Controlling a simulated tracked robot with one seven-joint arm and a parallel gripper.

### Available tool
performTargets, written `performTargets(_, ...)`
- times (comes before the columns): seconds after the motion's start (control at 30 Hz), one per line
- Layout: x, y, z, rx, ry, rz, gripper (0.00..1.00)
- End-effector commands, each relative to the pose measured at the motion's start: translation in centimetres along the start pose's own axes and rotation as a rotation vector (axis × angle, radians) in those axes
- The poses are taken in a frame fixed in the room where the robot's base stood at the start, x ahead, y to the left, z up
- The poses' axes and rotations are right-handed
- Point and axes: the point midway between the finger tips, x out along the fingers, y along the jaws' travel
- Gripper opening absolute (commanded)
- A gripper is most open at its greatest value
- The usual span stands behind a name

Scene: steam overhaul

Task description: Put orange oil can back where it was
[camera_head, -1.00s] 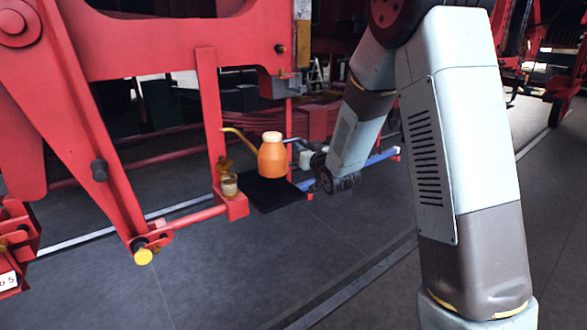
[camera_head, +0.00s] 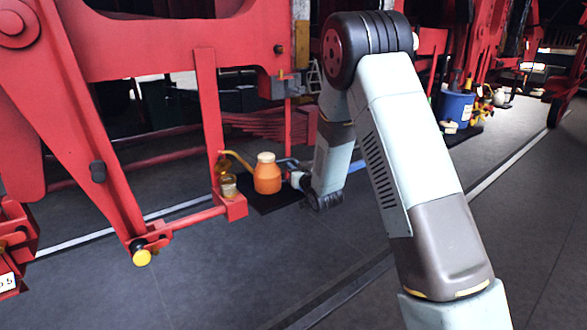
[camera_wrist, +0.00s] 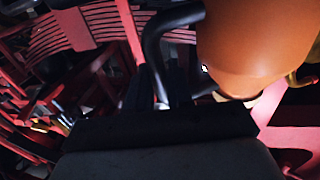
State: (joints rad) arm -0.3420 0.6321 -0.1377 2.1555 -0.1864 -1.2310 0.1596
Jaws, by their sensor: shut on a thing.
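The orange oil can (camera_head: 267,179), with a pale cap and a thin yellow spout to the left, is upright at the dark flat plate (camera_head: 280,204) by the red frame. I cannot tell whether its base touches the plate or is just above it. My gripper (camera_head: 297,179) is at the can's right side, shut on its dark handle. In the wrist view the can's orange body (camera_wrist: 255,45) fills the upper right, and the dark curved handle (camera_wrist: 152,45) runs down to my gripper (camera_wrist: 165,100). The fingertips are dark and partly hidden there.
A small glass jar (camera_head: 229,187) stands left of the can on the red bracket (camera_head: 236,208). A blue bucket (camera_head: 456,107) with other items stands at the right rear. The grey floor in front is clear.

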Motion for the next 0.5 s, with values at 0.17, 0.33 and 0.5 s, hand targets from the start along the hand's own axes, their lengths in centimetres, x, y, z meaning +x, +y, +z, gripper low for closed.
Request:
performTargets(0.17, 0.02, 0.03, 0.19, 0.0, 0.003, 0.0, 0.0)
performTargets(0.33, 0.01, 0.05, 0.29, 0.0, 0.003, 0.001, 0.0)
performTargets(0.5, -0.01, 0.06, 0.43, 0.0, 0.001, 0.001, 0.32)
